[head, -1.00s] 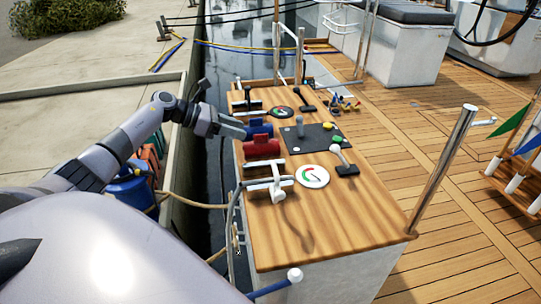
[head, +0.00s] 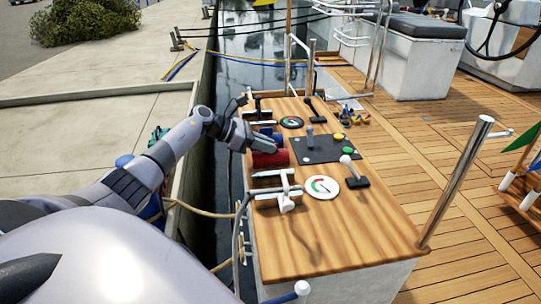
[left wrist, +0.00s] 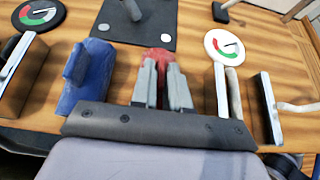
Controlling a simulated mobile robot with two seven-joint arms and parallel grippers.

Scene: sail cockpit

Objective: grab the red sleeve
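The red sleeve (head: 271,159) lies on the wooden console top, just nearer than the blue sleeve (head: 264,138). My left gripper (head: 262,147) reaches in from the left, over the red sleeve. In the left wrist view, the fingertips (left wrist: 162,66) are a little apart at the red sleeve (left wrist: 158,55), part of which shows beyond and between them. The fingers and gripper body hide the rest. I cannot tell whether they touch it. The blue sleeve (left wrist: 88,76) with its upright fin is left of the fingers. My right gripper is not in view.
A white-handled lever (head: 284,192) and a round gauge (head: 322,187) are on the near side. A dark panel (head: 318,154) with buttons and a stick is to the right. A metal post (head: 458,180) stands at the console's right edge. Water lies left of the console.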

